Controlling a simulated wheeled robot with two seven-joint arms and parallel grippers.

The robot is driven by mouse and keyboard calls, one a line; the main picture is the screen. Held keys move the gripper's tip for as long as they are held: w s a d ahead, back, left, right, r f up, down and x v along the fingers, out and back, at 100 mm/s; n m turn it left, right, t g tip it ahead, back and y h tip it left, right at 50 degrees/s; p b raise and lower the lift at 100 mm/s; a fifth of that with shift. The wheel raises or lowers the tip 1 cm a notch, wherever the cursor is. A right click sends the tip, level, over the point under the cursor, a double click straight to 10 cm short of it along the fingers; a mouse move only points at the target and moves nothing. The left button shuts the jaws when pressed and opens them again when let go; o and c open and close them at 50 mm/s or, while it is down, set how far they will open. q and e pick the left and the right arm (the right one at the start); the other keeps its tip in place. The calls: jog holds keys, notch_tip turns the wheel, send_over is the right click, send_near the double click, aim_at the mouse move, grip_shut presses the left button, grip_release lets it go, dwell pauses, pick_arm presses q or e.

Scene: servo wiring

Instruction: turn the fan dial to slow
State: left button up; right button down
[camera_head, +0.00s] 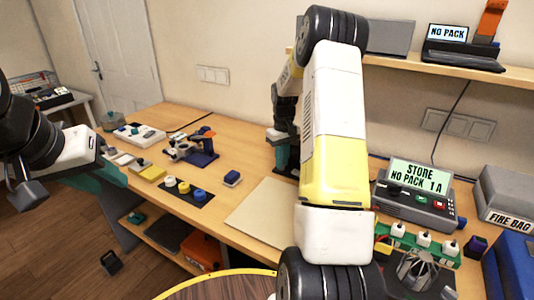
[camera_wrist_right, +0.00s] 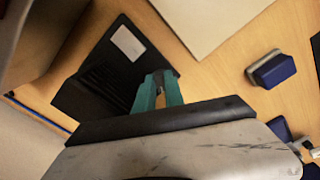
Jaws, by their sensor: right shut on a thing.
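My right gripper (camera_wrist_right: 159,88) shows in the right wrist view with its teal fingers close together on a small dark part, which may be the fan dial. The part is mostly hidden by the fingers. A flat black panel with a white label (camera_wrist_right: 127,43) lies right beside the fingertips. In the head view the teal right gripper (camera_head: 285,156) is low at the back of the bench, partly behind my right arm. My left gripper (camera_head: 108,172) is at the bench's left edge; its finger gap is unclear. No fan or dial marking is readable.
A pale mat (camera_head: 258,215) lies on the bench, with a small blue block (camera_head: 232,178) beside it. A dark tray with yellow, white and blue knobs (camera_head: 186,190) sits to the left. A charger with a green screen (camera_head: 420,178) and a grey finned dome (camera_head: 418,268) stand right.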

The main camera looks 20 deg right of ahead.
dwell(0.4)
jog(key=c, duration=1.4)
grip_release()
jog(key=shift+c, duration=0.2)
notch_tip(320, 180, up, 8)
jog(key=shift+f, duration=0.1)
